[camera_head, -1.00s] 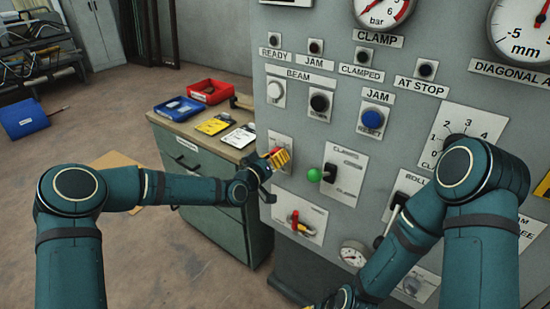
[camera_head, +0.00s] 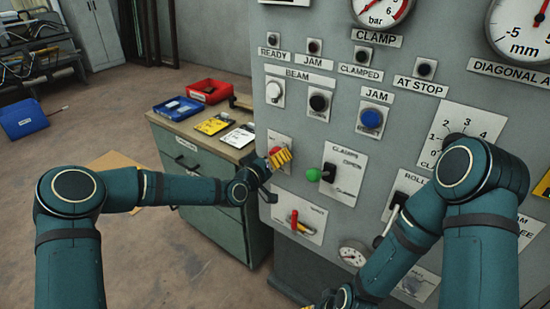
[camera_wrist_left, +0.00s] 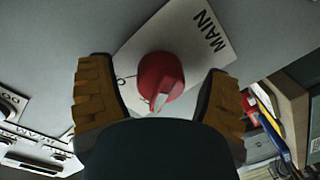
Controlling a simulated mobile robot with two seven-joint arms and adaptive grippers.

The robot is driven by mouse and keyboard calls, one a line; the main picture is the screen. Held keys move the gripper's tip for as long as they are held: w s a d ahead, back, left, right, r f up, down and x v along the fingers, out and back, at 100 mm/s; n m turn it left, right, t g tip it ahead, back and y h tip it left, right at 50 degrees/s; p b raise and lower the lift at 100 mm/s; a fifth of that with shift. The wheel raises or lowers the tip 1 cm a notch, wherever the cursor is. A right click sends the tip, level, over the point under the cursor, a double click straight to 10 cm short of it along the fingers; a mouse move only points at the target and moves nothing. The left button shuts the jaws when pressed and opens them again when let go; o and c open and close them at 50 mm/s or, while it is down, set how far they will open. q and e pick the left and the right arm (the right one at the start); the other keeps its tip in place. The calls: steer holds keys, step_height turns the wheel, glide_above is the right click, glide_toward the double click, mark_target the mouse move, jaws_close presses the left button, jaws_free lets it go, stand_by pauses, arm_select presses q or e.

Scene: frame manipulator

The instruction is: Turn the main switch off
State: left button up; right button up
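The main switch is a red round knob (camera_wrist_left: 160,75) on a white plate lettered MAIN (camera_wrist_left: 207,38), with a pale bar at its lower side in the left wrist view. In the head view the red knob (camera_head: 274,151) shows only in part behind my left gripper (camera_head: 278,159). My left gripper (camera_wrist_left: 160,95) is open, one yellow-brown finger on each side of the knob, with a visible gap to each. My right gripper (camera_head: 312,304) is at the bottom edge of the head view, mostly cut off, its finger opening hidden.
A green-knobbed clamps lever (camera_head: 313,175) sticks out right of the main switch. A cabinet with a wooden top (camera_head: 240,154) and red tray (camera_head: 208,91) stands left of the grey panel.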

arm_select(q)
steer(key=shift+a, duration=0.1)
steer(key=v, duration=1.2)
steer(key=s+d+f+g+y, duration=0.1)
steer(key=s+f+g, duration=0.2)
steer(key=s+f, duration=0.35)
steer(key=s+d+f+g+y, duration=0.1)
steer(key=s+f+g, duration=0.25)
steer(key=f, duration=0.55)
steer(key=s+a+f+g+y, duration=0.2)
steer(key=s+f, duration=0.3)
steer(key=s, duration=0.3)
steer(key=s+a+f+g+y, duration=0.2)
steer(key=s+a+f+g, duration=0.1)
steer(key=s, duration=0.5)
step_height(320, 180, down, 2)
steer(key=shift+s+f+n+g, duration=0.2)
steer(key=shift+n+g, duration=0.1)
steer(key=shift+g, duration=0.25)
